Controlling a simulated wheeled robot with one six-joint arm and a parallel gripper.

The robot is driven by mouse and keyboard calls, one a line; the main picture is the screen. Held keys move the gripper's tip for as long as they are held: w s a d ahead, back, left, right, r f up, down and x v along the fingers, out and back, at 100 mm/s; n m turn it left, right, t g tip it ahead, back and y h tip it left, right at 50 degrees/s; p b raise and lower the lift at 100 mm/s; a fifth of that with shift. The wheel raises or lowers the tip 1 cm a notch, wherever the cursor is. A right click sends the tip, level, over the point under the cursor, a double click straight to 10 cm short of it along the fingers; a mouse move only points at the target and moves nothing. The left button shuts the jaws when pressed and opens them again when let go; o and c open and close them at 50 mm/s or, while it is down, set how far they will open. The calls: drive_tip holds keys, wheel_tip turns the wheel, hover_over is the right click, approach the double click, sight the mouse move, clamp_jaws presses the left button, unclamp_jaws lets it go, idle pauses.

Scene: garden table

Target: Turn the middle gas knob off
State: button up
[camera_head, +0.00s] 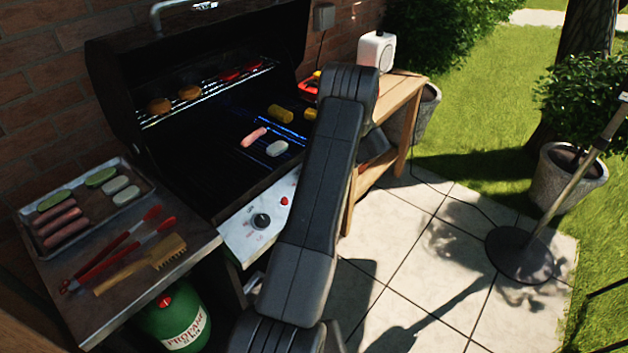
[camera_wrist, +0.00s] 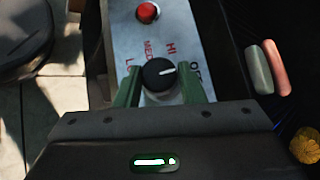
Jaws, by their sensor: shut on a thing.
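In the wrist view, a round black gas knob (camera_wrist: 158,74) with a white pointer line sits on the pale panel (camera_wrist: 125,25). The labels LO, MED, HI and OFF run around it. The pointer aims to the right, roughly toward OFF. My gripper (camera_wrist: 160,88) has one green finger on each side of the knob and is shut on it. A red button (camera_wrist: 148,12) is just above it in that view. In the head view, another black knob (camera_head: 261,220) shows on the panel left of the red button (camera_head: 284,201). My arm hides my gripper and the held knob there.
A side shelf at left carries a food tray (camera_head: 141,204), red tongs (camera_head: 118,246) and a brush (camera_head: 150,263). A green propane tank (camera_head: 176,318) stands below.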

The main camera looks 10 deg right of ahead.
idle(0.4)
drive_tip(key=o, duration=1)
drive_tip(key=b+v, duration=0.1)
drive_tip(key=v, duration=1.3)
drive_tip(key=shift+s+f+b, duration=0.15)
drive_tip(key=shift+f+b, duration=0.05)
drive_tip(key=shift+b, duration=0.1)
drive_tip(key=p+x, duration=0.1)
drive_tip(key=x, duration=1.2)
drive_tip(key=shift+a+p, duration=0.3)
drive_tip(key=shift+a, duration=0.15)
